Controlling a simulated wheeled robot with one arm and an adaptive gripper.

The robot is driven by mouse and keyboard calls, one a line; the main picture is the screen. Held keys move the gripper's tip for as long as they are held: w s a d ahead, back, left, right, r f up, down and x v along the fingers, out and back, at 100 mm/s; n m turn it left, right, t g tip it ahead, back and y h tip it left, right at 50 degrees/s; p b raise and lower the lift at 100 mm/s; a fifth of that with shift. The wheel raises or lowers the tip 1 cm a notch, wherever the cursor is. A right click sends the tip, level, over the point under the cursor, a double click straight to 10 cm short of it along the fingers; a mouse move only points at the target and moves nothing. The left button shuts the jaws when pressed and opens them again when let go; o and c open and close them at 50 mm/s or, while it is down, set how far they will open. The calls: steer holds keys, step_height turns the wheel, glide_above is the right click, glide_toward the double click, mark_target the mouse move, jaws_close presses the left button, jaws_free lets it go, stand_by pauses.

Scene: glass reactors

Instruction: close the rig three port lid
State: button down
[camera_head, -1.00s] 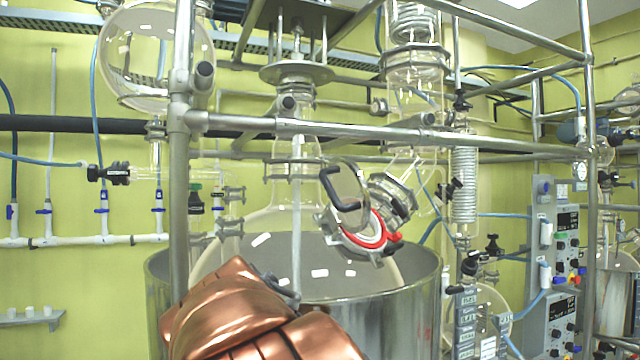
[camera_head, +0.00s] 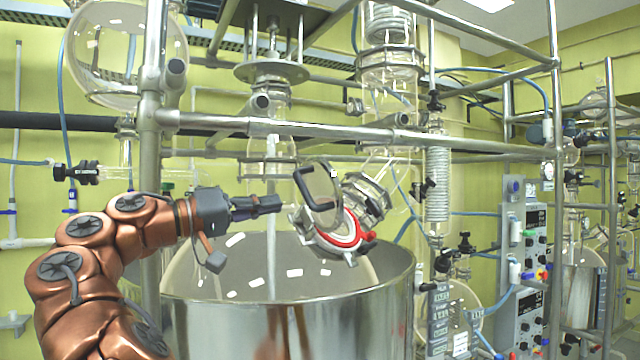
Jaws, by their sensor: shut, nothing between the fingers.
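The port lid (camera_head: 324,190) is a clear round disc in a metal rim with a dark U-shaped handle (camera_head: 302,187). It stands raised, tilted up from the port (camera_head: 340,238), which has a red and white ring and a metal flange. The port sits on the glass vessel, just above the steel pot's rim. My gripper (camera_head: 277,204) is shut and empty, pointing right. Its tips are just left of the lid and handle in the picture; I cannot tell the depth gap or whether they touch.
A horizontal steel rail (camera_head: 360,134) crosses above the lid, with an upright post (camera_head: 150,150) behind my arm. The large steel pot (camera_head: 290,325) lies below. A clamped glass joint (camera_head: 366,197) is close right of the lid. Control boxes (camera_head: 530,240) stand at right.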

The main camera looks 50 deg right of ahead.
mark_target(333, 180)
steer(key=shift+m+h, duration=0.4)
steer(key=shift+m, duration=0.5)
steer(key=x, duration=0.4)
steer(key=r+x, duration=0.1)
steer(key=x, duration=0.2)
steer(key=b+x, duration=0.1)
steer(key=x, duration=0.3)
steer(key=shift+w+d+r, duration=0.2)
steer(key=shift+d+r, duration=0.1)
steer(key=shift+r, duration=0.15)
